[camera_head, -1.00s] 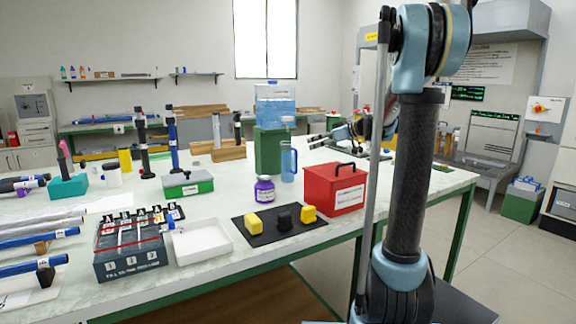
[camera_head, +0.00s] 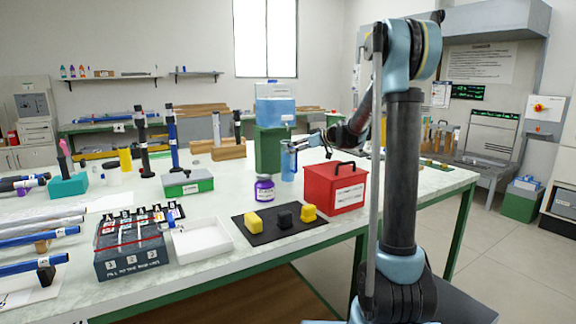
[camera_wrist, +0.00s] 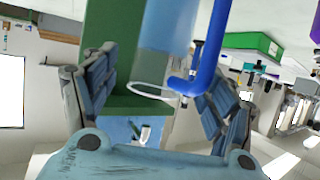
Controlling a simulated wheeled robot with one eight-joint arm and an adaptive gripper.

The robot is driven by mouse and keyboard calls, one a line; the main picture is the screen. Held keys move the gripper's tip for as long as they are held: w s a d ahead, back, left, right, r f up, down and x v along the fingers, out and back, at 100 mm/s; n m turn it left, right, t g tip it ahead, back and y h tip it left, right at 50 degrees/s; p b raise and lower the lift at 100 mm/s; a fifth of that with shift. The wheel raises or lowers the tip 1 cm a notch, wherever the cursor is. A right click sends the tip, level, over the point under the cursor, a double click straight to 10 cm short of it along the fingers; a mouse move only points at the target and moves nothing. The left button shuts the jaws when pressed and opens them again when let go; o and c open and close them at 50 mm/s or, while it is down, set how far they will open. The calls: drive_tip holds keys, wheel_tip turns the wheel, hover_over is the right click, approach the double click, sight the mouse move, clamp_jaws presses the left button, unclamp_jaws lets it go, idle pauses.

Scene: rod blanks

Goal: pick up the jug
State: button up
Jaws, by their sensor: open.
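The jug (camera_head: 288,171) is a tall translucent blue cylinder standing on the bench, between the green block and the red box. In the wrist view, which is turned upside down, the jug body (camera_wrist: 170,25) comes in from the top, with its pale rim ring near the middle and its solid blue handle (camera_wrist: 207,50) to the right. My gripper (camera_head: 295,145) is at the height of the jug's upper part. In the wrist view my gripper (camera_wrist: 155,92) has its fingers spread, with the rim and handle end showing between them. I cannot tell whether either finger touches the jug.
The red box (camera_head: 335,188) with a black handle stands close to the right. A green block (camera_head: 270,150) carrying a water tank (camera_head: 275,108) is behind. A purple-labelled jar (camera_head: 265,188) is in front left, and a black mat (camera_head: 262,231) with several small blocks lies nearer.

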drive_tip(key=shift+x, duration=1.5)
clamp_jaws()
drive_tip(key=shift+r, duration=0.1)
